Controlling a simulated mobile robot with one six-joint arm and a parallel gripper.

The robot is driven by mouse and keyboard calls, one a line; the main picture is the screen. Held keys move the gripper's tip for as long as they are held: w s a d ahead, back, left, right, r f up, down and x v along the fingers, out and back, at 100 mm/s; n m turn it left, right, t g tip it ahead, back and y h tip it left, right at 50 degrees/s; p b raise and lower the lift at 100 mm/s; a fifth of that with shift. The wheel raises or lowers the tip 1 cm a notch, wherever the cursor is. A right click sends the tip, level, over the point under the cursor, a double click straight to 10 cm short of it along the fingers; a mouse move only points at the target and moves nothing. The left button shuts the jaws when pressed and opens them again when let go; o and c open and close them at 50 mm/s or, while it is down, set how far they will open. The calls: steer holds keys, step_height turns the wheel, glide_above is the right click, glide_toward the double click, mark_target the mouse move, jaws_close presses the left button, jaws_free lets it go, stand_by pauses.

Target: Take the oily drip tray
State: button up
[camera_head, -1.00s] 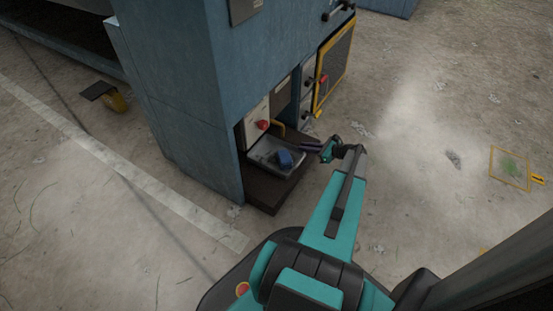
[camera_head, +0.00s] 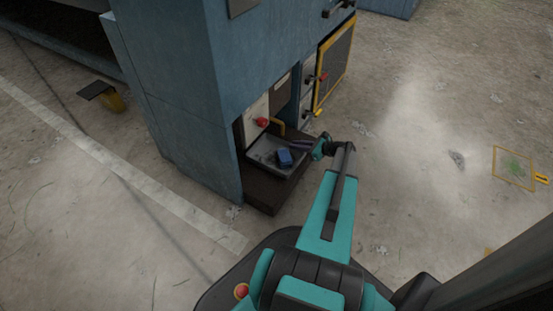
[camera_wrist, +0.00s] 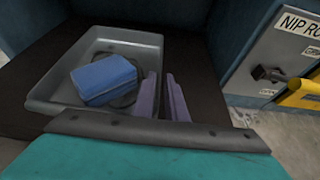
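The drip tray (camera_head: 262,150) is a shallow grey tray on a dark base in the recess of the blue machine. In the wrist view the tray (camera_wrist: 52,82) has a dark stain on its floor. A blue block (camera_head: 285,158) lies inside it; the block (camera_wrist: 104,80) partly covers the stain. My gripper (camera_head: 295,146) is at the tray's right side. In the wrist view its two purple fingers (camera_wrist: 161,76) are apart, one on each side of the tray's right wall. I cannot tell whether they touch the wall. My wrist hides the tray's near edge.
A yellow-framed panel (camera_head: 335,65) is to the right. The wrist view shows a labelled panel with a black knob (camera_wrist: 262,73). Open floor (camera_head: 400,180) lies right.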

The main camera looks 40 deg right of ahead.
stand_by(0.4)
jaws_close()
steer(key=shift+r, duration=0.1)
step_height(320, 180, up, 10)
steer(key=p, duration=0.4)
steer(key=shift+p, duration=0.35)
stand_by(0.6)
